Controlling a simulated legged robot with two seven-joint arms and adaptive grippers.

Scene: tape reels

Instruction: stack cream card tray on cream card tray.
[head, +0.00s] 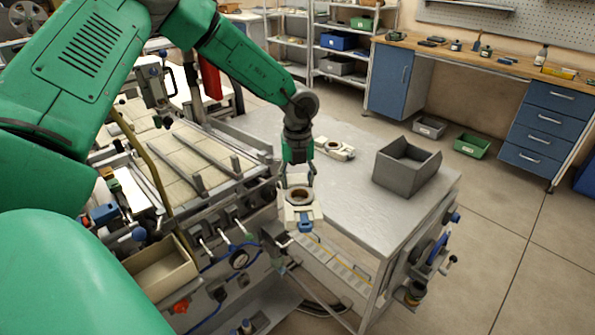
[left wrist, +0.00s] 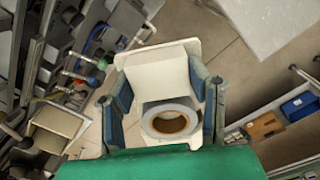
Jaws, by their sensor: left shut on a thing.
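My left gripper (head: 297,188) is shut on a cream card tray (head: 300,221) that carries a grey tape reel with a brown core (head: 299,196). In the left wrist view, the fingers (left wrist: 166,105) grip the tray (left wrist: 158,75) from both sides, and the reel (left wrist: 169,121) lies in it near the palm. A second cream card tray (head: 347,154) lies on the grey table (head: 345,190), with a reel (head: 333,145) on it. The held tray hangs near the table's left edge, apart from the second tray. My right gripper is out of view.
An open grey bin (head: 407,166) stands on the table, right of the second tray. Machinery with rails (head: 200,165) adjoins the table on the left. The table's front middle is clear. A green bin (head: 471,145) is on the floor behind.

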